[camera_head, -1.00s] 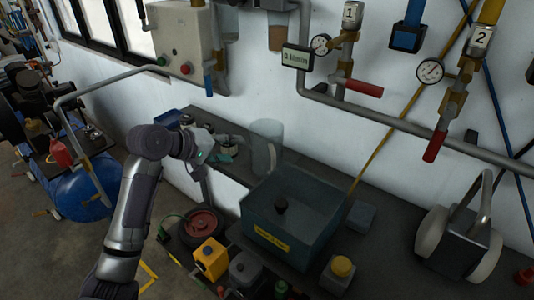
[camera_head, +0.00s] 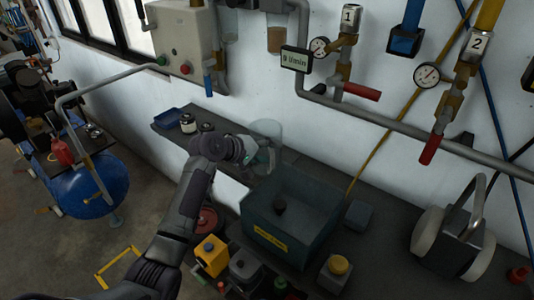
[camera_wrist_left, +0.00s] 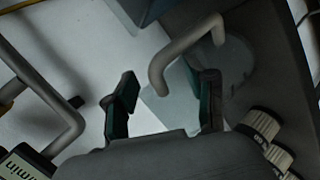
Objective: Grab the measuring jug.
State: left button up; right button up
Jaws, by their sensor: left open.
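The measuring jug (camera_head: 267,129) is a pale see-through cylinder standing on the dark wall shelf, behind the blue-grey bin. Its lower front is hidden by my left gripper (camera_head: 262,160) in the head view. In the left wrist view the clear jug (camera_wrist_left: 236,62) shows beyond the fingers, with a thick grey curved bar, seemingly its handle, in front of it. My left gripper, also in the wrist view (camera_wrist_left: 165,103), is open, its dark green pads apart. The bar's lower end appears between the fingertips; I cannot tell whether they touch. My right gripper is not in view.
The blue-grey bin (camera_head: 262,220) with a yellow label stands close right of my gripper. Two small jars (camera_head: 188,122) (camera_head: 207,127) and a blue tray (camera_head: 168,115) are on the shelf to the left. Pipes and gauges line the wall above.

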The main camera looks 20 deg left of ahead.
pick_arm(q)
jog(key=shift+w+d+f, duration=0.1)
jog(key=shift+w+f, duration=0.05)
jog(key=c, duration=1)
grip_shut()
jog(key=shift+f, duration=0.1)
